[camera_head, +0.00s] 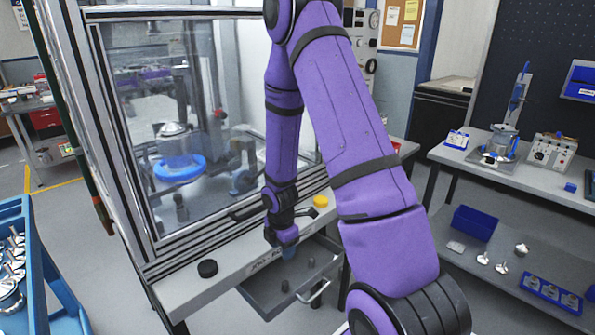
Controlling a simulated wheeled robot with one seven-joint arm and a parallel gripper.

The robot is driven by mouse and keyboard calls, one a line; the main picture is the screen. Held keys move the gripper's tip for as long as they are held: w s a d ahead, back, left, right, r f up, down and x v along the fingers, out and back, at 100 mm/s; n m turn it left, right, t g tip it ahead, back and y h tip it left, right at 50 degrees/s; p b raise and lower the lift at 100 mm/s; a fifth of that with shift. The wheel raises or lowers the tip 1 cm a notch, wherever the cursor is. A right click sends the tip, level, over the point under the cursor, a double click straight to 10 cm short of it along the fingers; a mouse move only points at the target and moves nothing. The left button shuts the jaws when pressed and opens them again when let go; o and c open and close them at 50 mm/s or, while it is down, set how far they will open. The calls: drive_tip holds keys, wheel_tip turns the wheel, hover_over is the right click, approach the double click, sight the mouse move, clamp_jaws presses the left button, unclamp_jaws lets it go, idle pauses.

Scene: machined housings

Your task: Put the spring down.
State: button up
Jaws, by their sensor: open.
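My purple-sleeved arm reaches over the bench, and my gripper (287,246) points down above an open drawer (262,295). The jaws are small and partly hidden, but they are open. A small bluish piece shows just below the gripper; I cannot tell what it is or whether it touches the jaws. Small dark upright pieces stand in the drawer, one near its middle (284,286) and one farther right (311,262). I cannot tell whether either is the spring, and I cannot make out a spring elsewhere.
At right is a grey table (510,170) with fixtures and a lower shelf. A blue cart (40,270) holds metal parts at left.

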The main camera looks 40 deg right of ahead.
drive_tip(key=s+a+r+m+t, duration=0.1)
drive_tip(key=a+r+m, duration=0.15)
drive_tip(key=r, duration=0.55)
drive_tip(key=s+a+r+m+t+h, duration=0.1)
drive_tip(key=r+m, duration=0.2)
drive_tip(key=r, duration=0.5)
drive_tip(key=s+a+r+m+t, duration=0.1)
drive_tip(key=r+m, duration=0.2)
drive_tip(key=r, duration=0.5)
drive_tip(key=s+a+r+m+t, duration=0.1)
drive_tip(key=s+a+r+m, duration=0.2)
drive_tip(key=s+r, duration=0.4)
drive_tip(key=s+a+r+m+t+y, duration=0.1)
drive_tip(key=s+a+r+m, duration=0.2)
drive_tip(key=s+r+m, duration=0.3)
drive_tip(key=s+r, duration=0.2)
drive_tip(key=s, duration=0.1)
drive_tip(key=shift+s+r, duration=0.15)
drive_tip(key=shift+s, duration=0.05)
drive_tip(key=shift+a, duration=0.1)
drive_tip(key=shift+c, duration=0.3)
